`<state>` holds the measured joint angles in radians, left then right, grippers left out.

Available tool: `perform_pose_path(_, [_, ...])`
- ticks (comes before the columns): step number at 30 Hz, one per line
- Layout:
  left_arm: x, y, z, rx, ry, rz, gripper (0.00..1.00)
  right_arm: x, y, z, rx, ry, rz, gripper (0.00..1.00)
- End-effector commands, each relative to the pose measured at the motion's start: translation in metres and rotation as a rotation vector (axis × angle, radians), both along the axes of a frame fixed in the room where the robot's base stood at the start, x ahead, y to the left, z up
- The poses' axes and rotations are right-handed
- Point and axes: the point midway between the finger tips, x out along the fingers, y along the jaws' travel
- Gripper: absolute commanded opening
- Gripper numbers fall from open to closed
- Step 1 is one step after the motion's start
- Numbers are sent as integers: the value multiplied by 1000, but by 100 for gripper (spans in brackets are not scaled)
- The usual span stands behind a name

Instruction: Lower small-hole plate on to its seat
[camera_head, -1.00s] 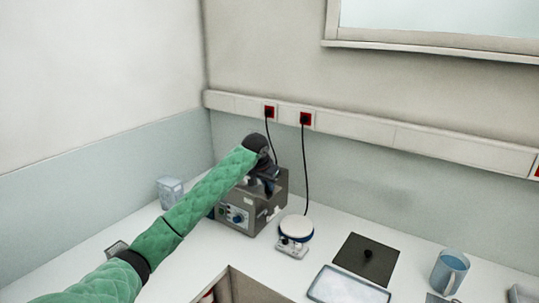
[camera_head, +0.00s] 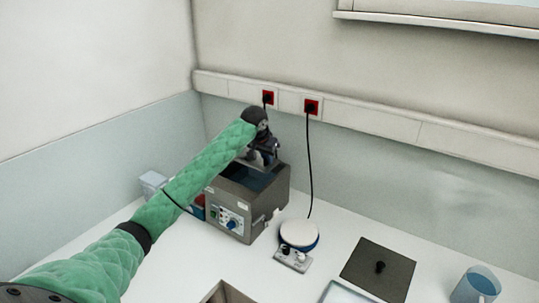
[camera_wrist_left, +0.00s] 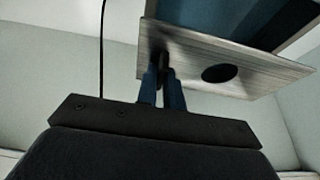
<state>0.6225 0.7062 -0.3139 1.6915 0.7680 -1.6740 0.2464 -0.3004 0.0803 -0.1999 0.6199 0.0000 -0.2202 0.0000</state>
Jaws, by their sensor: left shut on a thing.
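The small-hole plate (camera_wrist_left: 190,60) is a flat, brushed-metal sheet with a round dark hole, seen tilted in the left wrist view. My left gripper (camera_wrist_left: 162,85) is shut on it, its blue fingers close together at a dark grip point near the plate's edge. In the head view, my left gripper (camera_head: 262,155) hangs over the open top of the grey water bath (camera_head: 230,205), whose inside looks blue. The plate shows there only as a small grey patch under the fingers. I cannot tell the gap between plate and bath. My right gripper is out of view.
A pale box (camera_head: 152,182) is behind my left arm. Cables run up to red wall sockets (camera_head: 311,107).

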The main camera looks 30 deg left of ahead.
Motion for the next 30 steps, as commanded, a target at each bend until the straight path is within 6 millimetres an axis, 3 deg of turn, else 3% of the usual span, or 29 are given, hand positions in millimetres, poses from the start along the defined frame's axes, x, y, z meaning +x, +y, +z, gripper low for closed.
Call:
perform_pose_path(15, [0, 0, -35, 0, 1, 1, 0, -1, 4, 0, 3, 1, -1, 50])
perform_pose_path(30, [0, 0, -39, 0, -1, 0, 0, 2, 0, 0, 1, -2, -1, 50])
